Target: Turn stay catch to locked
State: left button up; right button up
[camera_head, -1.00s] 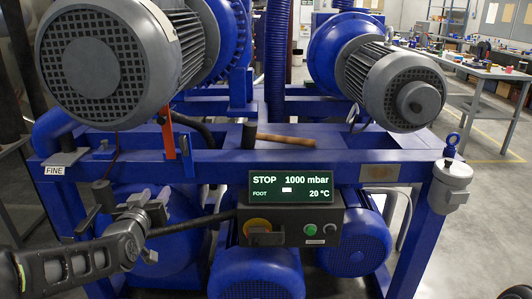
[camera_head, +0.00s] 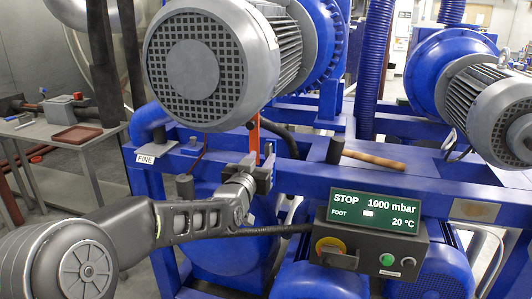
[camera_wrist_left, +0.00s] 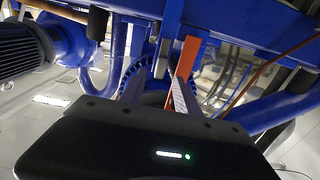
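The stay catch appears to be the narrow orange lever (camera_head: 255,140), hanging upright from the blue frame's top beam below the large grey motor. It also shows in the left wrist view (camera_wrist_left: 187,58), just beyond the tip of the right-hand finger. My left gripper (camera_head: 261,170) is at the lever's lower end, its jaws apart. The wrist view shows its two fingers (camera_wrist_left: 158,85) spread with a gap between them. I cannot tell whether a finger touches the lever. The lever's lower end is partly hidden by the gripper. My right gripper is not in view.
A mallet (camera_head: 350,154) lies on the blue beam right of the lever. A control box with a screen (camera_head: 374,212) reading STOP hangs below it. The large grey motor (camera_head: 205,65) overhangs closely above. A FINE label (camera_head: 145,158) is at left; a side table (camera_head: 60,138) stands behind.

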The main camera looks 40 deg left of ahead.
aim_at(267, 151)
pick_arm(q)
jog(key=x, duration=0.4)
jog(key=shift+w+a, duration=0.1)
jog(key=shift+w, duration=0.15)
jog(key=shift+c, duration=0.4)
grip_shut()
